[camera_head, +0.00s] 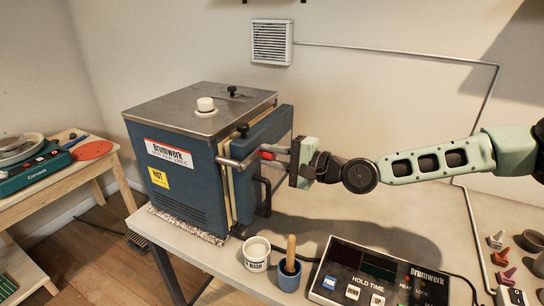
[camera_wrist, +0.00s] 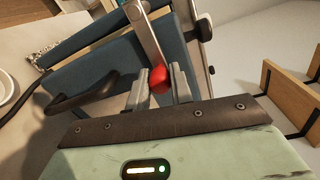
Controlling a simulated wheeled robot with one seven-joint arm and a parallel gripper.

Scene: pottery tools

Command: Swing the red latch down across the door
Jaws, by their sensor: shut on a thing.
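The blue kiln (camera_head: 180,165) stands on the table in the head view, with its door (camera_head: 268,130) on its right side. The door's dark handle (camera_head: 265,195) also shows in the wrist view (camera_wrist: 85,97). The latch is a grey metal bar (camera_wrist: 143,32) with a red grip (camera_wrist: 160,78) at its end; the red grip also shows in the head view (camera_head: 266,155). My gripper (camera_head: 274,151) reaches in from the right. In the wrist view its two fingers (camera_wrist: 159,84) are shut on the red grip, one on each side. They hide part of the grip.
A white cup (camera_head: 257,252), a blue pot (camera_head: 289,274) with a wooden-handled tool, and a control box (camera_head: 375,275) stand in front of the kiln. Small coloured pieces (camera_head: 500,257) lie at the far right. The wall behind has a vent (camera_head: 271,42).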

